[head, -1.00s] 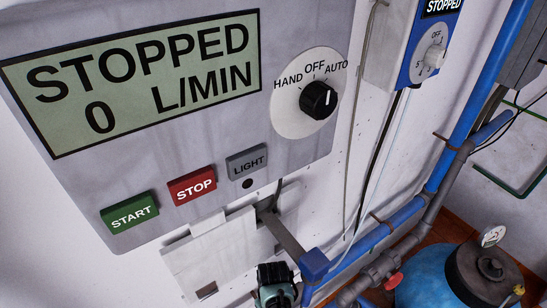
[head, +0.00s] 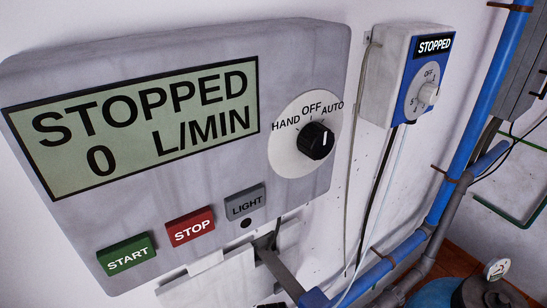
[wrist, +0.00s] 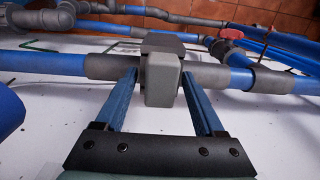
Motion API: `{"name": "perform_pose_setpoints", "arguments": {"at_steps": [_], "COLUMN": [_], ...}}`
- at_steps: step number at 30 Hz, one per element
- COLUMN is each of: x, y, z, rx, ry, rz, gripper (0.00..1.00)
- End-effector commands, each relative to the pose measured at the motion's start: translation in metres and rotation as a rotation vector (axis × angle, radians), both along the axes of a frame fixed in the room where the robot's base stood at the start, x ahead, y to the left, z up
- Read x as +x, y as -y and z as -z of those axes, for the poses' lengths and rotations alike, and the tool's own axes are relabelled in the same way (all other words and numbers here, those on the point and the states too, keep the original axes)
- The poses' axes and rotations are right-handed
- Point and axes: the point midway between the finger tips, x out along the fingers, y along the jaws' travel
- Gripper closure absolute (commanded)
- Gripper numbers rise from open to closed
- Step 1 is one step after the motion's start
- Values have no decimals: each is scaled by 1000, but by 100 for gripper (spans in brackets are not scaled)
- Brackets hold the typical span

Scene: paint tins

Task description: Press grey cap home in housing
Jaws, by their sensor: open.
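In the wrist view, a light grey block (wrist: 162,82), which looks like the cap, sits at the middle of the picture. Its near face points at the camera. Behind it is a darker grey body (wrist: 163,42), likely the housing, on a line of blue and grey pipe. How far the cap sits in the housing cannot be told. My gripper (wrist: 160,78) is open, with one blue finger on each side of the cap. The left fingertip is close to its side; the right is a little apart. In the head view the cap and housing cannot be made out.
In the head view, a grey panel (head: 200,180) reads STOPPED, 0 L/MIN, with a dial (head: 316,140) and START, STOP and LIGHT buttons. A blue-and-white box (head: 400,75) hangs at its right. Blue pipe (head: 480,110) runs down the wall. A red valve handle (wrist: 231,33) shows in the wrist view.

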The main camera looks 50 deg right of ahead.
Motion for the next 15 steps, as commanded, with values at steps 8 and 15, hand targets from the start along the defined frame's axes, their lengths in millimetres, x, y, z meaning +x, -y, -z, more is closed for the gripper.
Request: {"name": "perform_pose_setpoints", "arguments": {"at_steps": [8,15], "x": [-1,0], "y": [-3,-1], "z": [-7,-43], "rx": [5,1], "ry": [-3,1], "rz": [-3,-2], "gripper": [20,20]}}
